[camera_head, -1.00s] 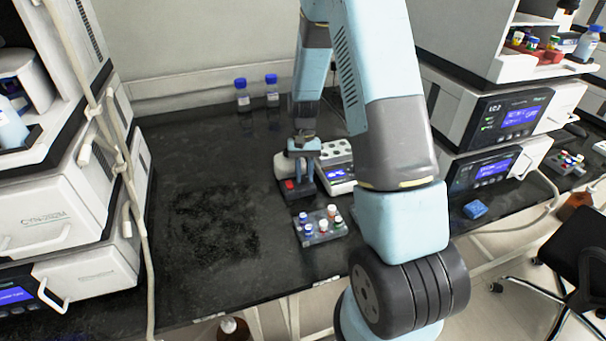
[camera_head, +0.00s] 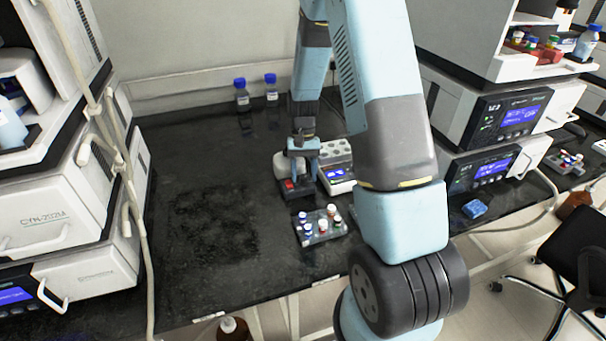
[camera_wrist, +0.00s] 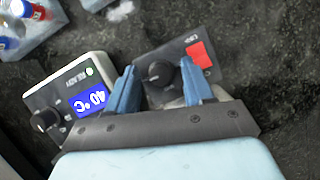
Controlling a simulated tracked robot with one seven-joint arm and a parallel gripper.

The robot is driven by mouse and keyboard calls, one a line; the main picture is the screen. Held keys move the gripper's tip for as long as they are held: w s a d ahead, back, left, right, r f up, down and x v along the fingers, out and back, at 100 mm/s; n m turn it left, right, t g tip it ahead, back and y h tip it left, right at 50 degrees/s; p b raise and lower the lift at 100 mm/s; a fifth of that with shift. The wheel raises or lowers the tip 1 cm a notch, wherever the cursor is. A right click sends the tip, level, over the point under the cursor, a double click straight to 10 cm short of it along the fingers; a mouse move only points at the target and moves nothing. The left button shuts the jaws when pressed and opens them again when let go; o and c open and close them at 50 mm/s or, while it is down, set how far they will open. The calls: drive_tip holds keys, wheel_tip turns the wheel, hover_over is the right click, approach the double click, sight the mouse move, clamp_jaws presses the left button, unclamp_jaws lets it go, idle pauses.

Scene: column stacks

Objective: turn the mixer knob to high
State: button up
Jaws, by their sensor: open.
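The mixer (camera_head: 292,187) is a small dark-fronted unit with a red patch, on the black bench below my gripper in the head view. In the wrist view its dark front panel (camera_wrist: 177,56) carries a round black knob (camera_wrist: 160,74) and the red square. My gripper (camera_wrist: 160,82) is open, with one blue finger on each side of the knob. I cannot tell whether the fingers touch it. In the head view my gripper (camera_head: 301,155) is over the mixer, and the knob does not show clearly.
A white heater block (camera_head: 340,176) stands just right of the mixer; its display reads 40 °C in the wrist view (camera_wrist: 90,99). A rack of vials (camera_head: 322,229) sits in front. Two blue-capped bottles (camera_head: 242,95) stand behind. The bench at left is clear.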

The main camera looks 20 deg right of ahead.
drive_tip(key=v, duration=1.3)
drive_tip(key=shift+r, duration=0.2)
drive_tip(key=shift+d, duration=0.1)
drive_tip(key=s+a+r+n+t, duration=0.1)
drive_tip(key=s+r+t, duration=0.1)
drive_tip(key=s+r, duration=0.45)
drive_tip(key=s+r+t, duration=0.2)
drive_tip(key=s+r, duration=0.2)
drive_tip(key=r, duration=0.5)
drive_tip(key=s+r+n+t, duration=0.1)
drive_tip(key=s+r+t, duration=0.2)
drive_tip(key=s, duration=0.6)
drive_tip(key=s+a+r+n+t+h, duration=0.1)
drive_tip(key=s+r+t, duration=0.2)
drive_tip(key=s, duration=0.5)
drive_tip(key=shift+s+r, duration=0.3)
drive_tip(key=shift+s, duration=0.1)
